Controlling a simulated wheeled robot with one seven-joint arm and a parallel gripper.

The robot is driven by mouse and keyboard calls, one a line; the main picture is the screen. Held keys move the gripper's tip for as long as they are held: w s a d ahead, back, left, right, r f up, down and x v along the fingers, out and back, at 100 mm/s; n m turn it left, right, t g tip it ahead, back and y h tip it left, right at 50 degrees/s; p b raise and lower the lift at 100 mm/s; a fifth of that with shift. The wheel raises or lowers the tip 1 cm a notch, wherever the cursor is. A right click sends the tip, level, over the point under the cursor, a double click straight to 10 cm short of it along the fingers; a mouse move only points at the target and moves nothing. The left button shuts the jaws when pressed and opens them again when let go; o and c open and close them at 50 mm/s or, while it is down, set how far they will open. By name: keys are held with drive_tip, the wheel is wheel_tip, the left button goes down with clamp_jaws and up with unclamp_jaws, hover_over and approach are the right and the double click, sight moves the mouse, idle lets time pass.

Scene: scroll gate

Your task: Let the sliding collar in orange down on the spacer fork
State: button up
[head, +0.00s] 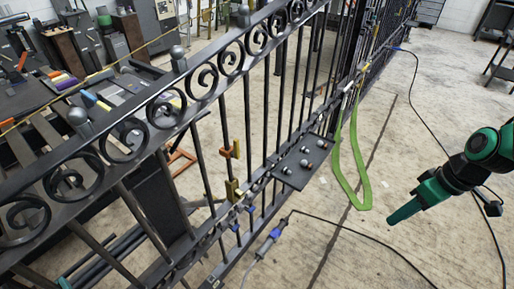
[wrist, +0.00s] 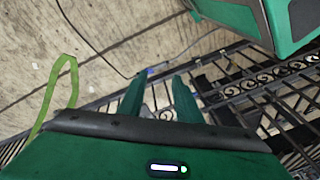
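The orange sliding collar (head: 230,149) sits around one of the gate's upright bars in the head view, above a brass-yellow block (head: 233,190) on the same bar. There is a gap of bare bar between them. The yellow block may be the spacer fork; I cannot tell for sure. My gripper (head: 392,220) is well to the right of the gate, over the floor and apart from the collar. In the wrist view my gripper (wrist: 159,78) shows two green fingers spread apart with nothing between them. I cannot make out the collar in the wrist view.
The black scroll gate (head: 248,110) runs diagonally across the head view. A dark plate with several knobs (head: 303,162) juts out from it. A green strap (head: 351,165) hangs to the right. A cable tool (head: 270,241) is by the gate's foot. Floor around my gripper is clear.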

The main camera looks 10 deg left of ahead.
drive_tip(key=w+a+f+n+y, duration=0.2)
drive_tip(key=a+f+n+y, duration=0.15)
drive_tip(key=a, duration=0.65)
drive_tip(key=n+t+y, duration=0.3)
drive_tip(key=t+y, duration=0.4)
drive_tip(key=y, duration=0.3)
approach(237, 149)
drive_tip(key=w+r+x, duration=0.1)
drive_tip(key=x, duration=0.7)
drive_tip(key=shift+d+m, duration=0.15)
drive_tip(key=shift+m, duration=0.1)
drive_tip(key=shift+c, duration=0.3)
clamp_jaws()
